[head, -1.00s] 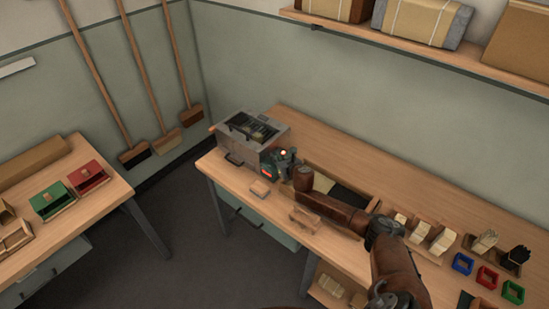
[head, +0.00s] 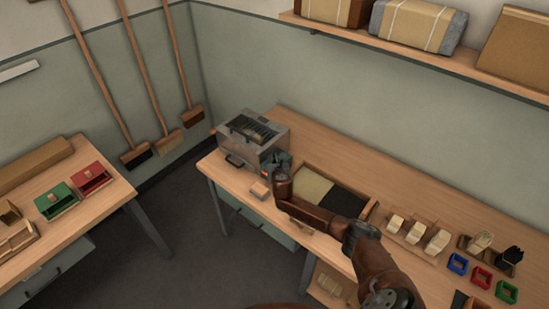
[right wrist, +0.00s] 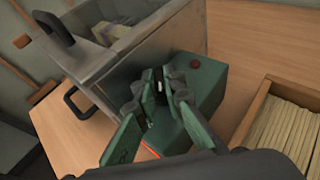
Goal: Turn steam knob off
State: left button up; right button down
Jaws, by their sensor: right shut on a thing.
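The steam box is a grey metal box (head: 240,150) at the back left of the bench, with a small green control unit (right wrist: 208,88) on its right side. My right gripper (head: 274,163) is at this unit. In the right wrist view its green-padded fingers (right wrist: 160,82) are closed on the small dark steam knob (right wrist: 160,88), which is mostly hidden between the fingertips. A dark red lamp (right wrist: 193,65) on the unit's top looks unlit. A red-orange strip (right wrist: 150,151) shows low on the unit. My left gripper is not in view.
A wooden tray (right wrist: 257,118) of bristle bundles lies close to the right of the unit. Brush blocks (head: 415,232) and coloured frames (head: 480,276) lie farther right.

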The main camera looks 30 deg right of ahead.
jog(key=shift+a+f+m+g+h, duration=0.15)
jog(key=shift+a+m+g+h, duration=0.15)
jog(key=shift+m+g+h, duration=0.55)
jog(key=shift+f+m+h, duration=0.1)
jog(key=shift+m+h, duration=0.55)
jog(key=shift+w+f+m+g+h+b, duration=0.15)
jog(key=shift+m+g+h+b, duration=0.2)
jog(key=shift+m+g+h, duration=0.4)
jog(key=m+g+b, duration=0.1)
jog(key=m+g+h+b, duration=0.1)
jog(key=b, duration=0.1)
jog(key=m+g+h+b, duration=0.1)
jog(key=b, duration=0.1)
jog(key=shift+f+m+h, duration=0.25)
jog(key=shift+m, duration=0.1)
jog(key=shift+r+m+g+h+b, duration=0.15)
jog(key=shift+m+g+h+b, duration=0.15)
jog(key=shift+m+g+b, duration=0.45)
pick_arm(q)
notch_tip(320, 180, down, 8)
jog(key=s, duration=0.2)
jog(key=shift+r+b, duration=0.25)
jog(key=shift+b, duration=0.05)
pick_arm(e)
jog(key=shift+r, duration=0.1)
jog(key=c, duration=2)
grip_release()
jog(key=shift+d+r, duration=0.1)
